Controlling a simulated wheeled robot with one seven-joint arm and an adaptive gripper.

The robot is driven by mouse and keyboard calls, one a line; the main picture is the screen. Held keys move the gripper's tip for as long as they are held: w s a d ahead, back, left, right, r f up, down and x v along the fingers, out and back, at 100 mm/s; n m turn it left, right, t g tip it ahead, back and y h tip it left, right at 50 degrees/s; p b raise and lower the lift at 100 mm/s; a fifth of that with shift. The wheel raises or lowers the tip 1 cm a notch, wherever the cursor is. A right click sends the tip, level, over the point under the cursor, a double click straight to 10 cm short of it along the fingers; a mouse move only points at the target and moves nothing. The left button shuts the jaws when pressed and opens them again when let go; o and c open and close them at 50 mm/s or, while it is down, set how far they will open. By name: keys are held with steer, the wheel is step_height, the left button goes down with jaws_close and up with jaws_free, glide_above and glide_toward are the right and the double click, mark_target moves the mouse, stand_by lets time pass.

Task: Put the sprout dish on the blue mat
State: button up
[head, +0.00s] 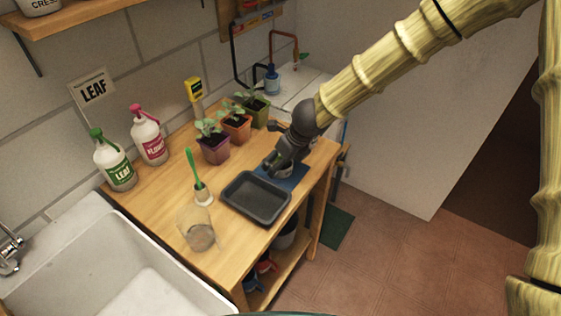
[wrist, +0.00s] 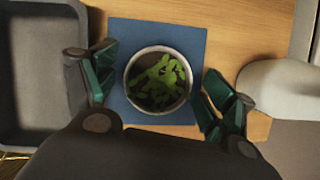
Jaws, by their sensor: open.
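The sprout dish (wrist: 157,82) is a round, pale-rimmed dish with green leaves in it. In the wrist view it stands upright on the blue mat (wrist: 197,42), within the mat's visible edges. In the head view the blue mat (head: 292,180) lies beside the dark tray, and the dish (head: 285,171) is partly hidden by my gripper. My gripper (head: 277,166) is over the mat. In the wrist view my gripper (wrist: 158,92) is open, one green finger on each side of the dish, with visible gaps between fingers and rim.
An empty dark tray (head: 240,207) lies left of the mat. A pale rounded object (wrist: 280,88) is right of my gripper.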

steer(key=p+v, duration=0.1)
steer(key=v, duration=1)
